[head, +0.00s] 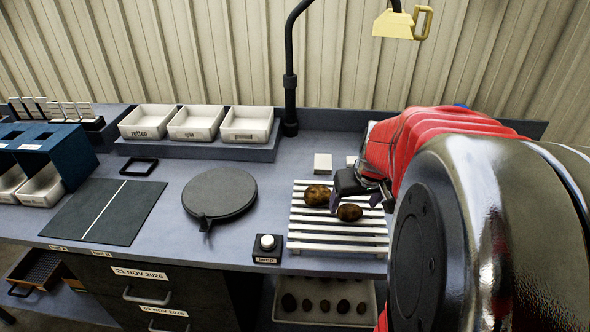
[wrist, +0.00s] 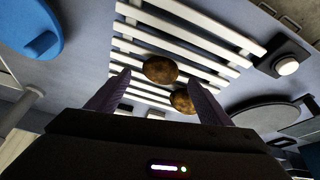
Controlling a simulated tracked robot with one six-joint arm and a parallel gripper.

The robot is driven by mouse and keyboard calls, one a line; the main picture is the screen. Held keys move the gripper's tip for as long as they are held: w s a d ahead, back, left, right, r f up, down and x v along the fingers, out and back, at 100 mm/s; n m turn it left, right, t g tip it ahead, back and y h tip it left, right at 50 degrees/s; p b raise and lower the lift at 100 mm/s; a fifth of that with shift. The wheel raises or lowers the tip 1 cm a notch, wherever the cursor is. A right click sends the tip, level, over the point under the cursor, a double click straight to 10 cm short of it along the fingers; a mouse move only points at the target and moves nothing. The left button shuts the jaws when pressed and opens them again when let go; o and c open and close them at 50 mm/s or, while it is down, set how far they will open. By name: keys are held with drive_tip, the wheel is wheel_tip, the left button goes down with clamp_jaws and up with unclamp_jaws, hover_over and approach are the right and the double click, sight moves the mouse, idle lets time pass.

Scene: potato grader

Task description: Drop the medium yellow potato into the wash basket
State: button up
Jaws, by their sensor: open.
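Two brown-yellow potatoes lie on a white slatted rack (head: 310,237). One potato (head: 349,212) is nearer the front; it also shows in the wrist view (wrist: 160,69). The other potato (head: 317,195) is farther back and left, and shows lower in the wrist view (wrist: 181,101). I cannot tell by colour or size which one is the medium yellow potato. My gripper (wrist: 158,78) is open and empty above the rack, its fingers either side of the potatoes in the wrist view. I cannot make out a wash basket; my arm hides the right side of the table.
A tray of several potatoes (head: 283,316) sits below the bench. A black button box (head: 267,250) and a round dark plate (head: 219,193) stand left of the rack. Labelled white trays (head: 247,125) stand at the back. A blue round object (wrist: 32,30) shows in the wrist view.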

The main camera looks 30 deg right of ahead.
sight(351, 208)
drive_tip(key=x, duration=0.4)
drive_tip(key=shift+a, duration=0.1)
drive_tip(key=shift+s, duration=0.1)
idle(0.3)
drive_tip(key=c, duration=1.2)
drive_tip(key=shift+c, duration=0.2)
wheel_tip(351, 208, up, 10)
idle(0.5)
